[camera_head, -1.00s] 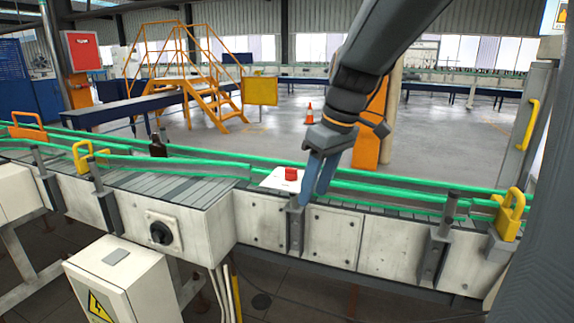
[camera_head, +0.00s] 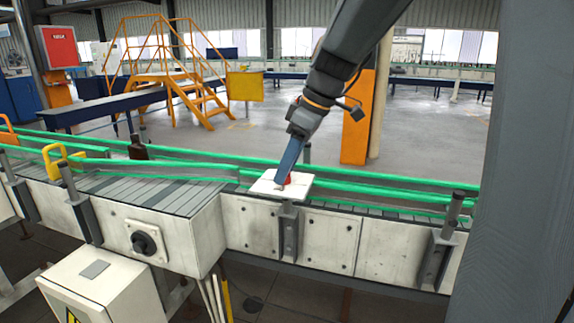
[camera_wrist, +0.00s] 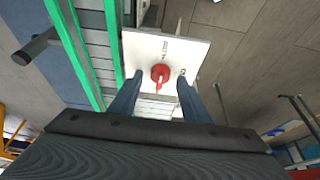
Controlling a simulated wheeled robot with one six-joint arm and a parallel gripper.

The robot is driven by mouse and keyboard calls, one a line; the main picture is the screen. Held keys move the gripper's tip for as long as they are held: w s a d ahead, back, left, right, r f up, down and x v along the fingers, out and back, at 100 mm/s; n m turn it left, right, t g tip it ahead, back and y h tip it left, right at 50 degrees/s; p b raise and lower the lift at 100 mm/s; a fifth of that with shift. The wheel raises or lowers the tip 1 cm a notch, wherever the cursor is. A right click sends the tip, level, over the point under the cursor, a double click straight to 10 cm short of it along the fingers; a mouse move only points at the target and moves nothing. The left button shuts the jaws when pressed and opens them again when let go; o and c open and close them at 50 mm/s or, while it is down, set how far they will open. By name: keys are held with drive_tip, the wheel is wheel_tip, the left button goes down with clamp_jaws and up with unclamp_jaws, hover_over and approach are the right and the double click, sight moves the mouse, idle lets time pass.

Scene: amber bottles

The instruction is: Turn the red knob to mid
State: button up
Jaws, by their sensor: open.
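The red knob (camera_wrist: 160,74) is mounted on a square white plate (camera_wrist: 188,50) with dark printed marks. In the wrist view the knob's pointer points toward the bottom of the picture. My gripper (camera_wrist: 158,78) is open, with one blue finger on each side of the knob; I cannot tell whether they touch it. In the head view my gripper (camera_head: 282,184) is over the white plate (camera_head: 268,187), and the red knob (camera_head: 288,179) is partly hidden behind a finger.
The plate sits at the conveyor (camera_head: 350,195) with green guide rails (camera_head: 400,181). A black rotary switch (camera_head: 144,243) is on the front panel. Metal posts (camera_head: 451,215) rise along the conveyor edge.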

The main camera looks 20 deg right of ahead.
drive_tip(key=shift+f, duration=0.2)
drive_tip(key=shift+c, duration=0.4)
drive_tip(key=c, duration=0.9)
drive_tip(key=shift+c, duration=0.2)
